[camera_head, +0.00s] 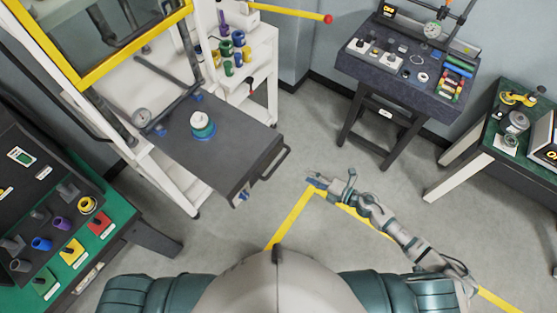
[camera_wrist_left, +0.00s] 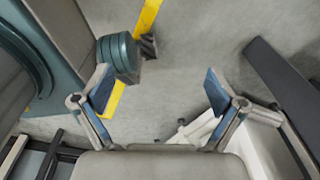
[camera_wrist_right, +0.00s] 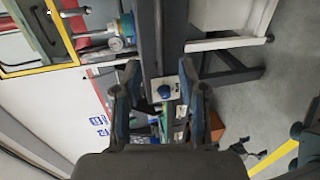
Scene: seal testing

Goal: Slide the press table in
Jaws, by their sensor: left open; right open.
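The press table (camera_head: 222,150) is a dark grey slab that sticks out from the front of the white press frame. A dark bar handle (camera_head: 268,174) is on its front edge. A white and teal round part (camera_head: 202,126) stands upright on it. My right gripper (camera_head: 317,182) is open and empty, to the right of the handle and apart from it in the head view. In the right wrist view, its fingers (camera_wrist_right: 160,72) frame the table's front edge with a blue button (camera_wrist_right: 163,91). My left gripper (camera_wrist_left: 158,88) is open and empty over the floor, outside the head view.
A green-topped bench with a dark panel (camera_head: 62,215) stands at the left. A dark workbench (camera_head: 405,75) is at the back, and another bench (camera_head: 490,140) at the right. Yellow tape (camera_head: 291,217) marks the clear floor before the press.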

